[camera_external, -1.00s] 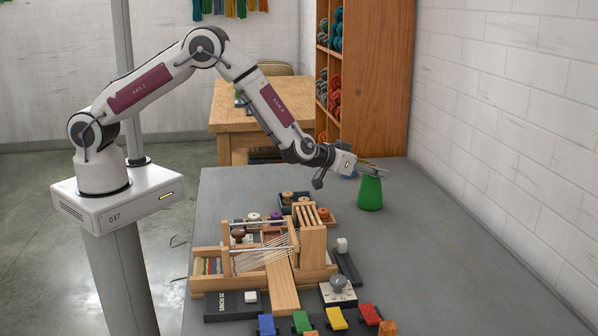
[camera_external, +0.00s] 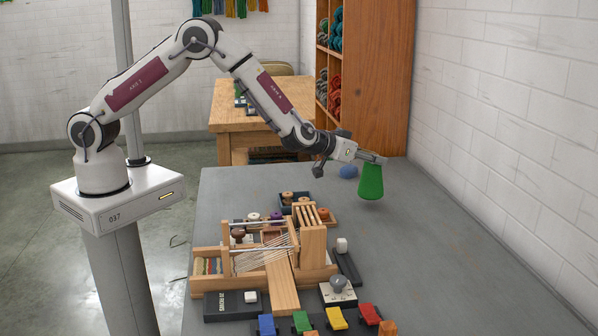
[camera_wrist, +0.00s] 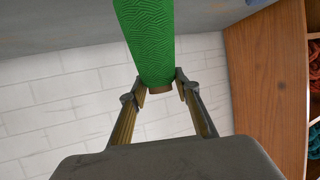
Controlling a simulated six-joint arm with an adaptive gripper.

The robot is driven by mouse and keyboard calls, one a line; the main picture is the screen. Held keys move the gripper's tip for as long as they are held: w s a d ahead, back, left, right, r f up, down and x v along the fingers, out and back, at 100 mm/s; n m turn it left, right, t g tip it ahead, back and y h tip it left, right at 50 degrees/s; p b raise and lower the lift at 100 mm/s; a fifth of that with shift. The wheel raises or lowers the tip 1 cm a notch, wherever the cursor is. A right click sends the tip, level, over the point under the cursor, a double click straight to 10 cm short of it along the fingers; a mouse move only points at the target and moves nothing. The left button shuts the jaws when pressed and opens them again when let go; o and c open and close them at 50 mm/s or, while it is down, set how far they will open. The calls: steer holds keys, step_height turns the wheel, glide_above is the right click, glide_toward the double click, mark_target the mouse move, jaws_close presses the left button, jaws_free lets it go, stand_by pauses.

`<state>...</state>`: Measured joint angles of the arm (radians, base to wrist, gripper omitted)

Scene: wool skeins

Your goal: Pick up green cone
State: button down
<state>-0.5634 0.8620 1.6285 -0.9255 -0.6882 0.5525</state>
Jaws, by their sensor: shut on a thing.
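The green cone (camera_external: 370,182) is off the grey table, its narrow end up and its wide end down, with a small shadow gap beneath it. My gripper (camera_external: 376,159) is shut on the cone near its narrow top. In the wrist view the green cone (camera_wrist: 151,40) has a ridged surface and a brownish tip, and the fingers of my gripper (camera_wrist: 160,84) stand on either side of that tip.
A blue ball of yarn (camera_external: 348,171) lies on the table just left of the cone. A wooden loom (camera_external: 284,262) stands nearer the front, with colored blocks (camera_external: 337,318) before it. A wooden shelf (camera_external: 378,80) stands behind. The table's right side is clear.

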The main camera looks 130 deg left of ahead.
steer(key=shift+r, duration=3.3)
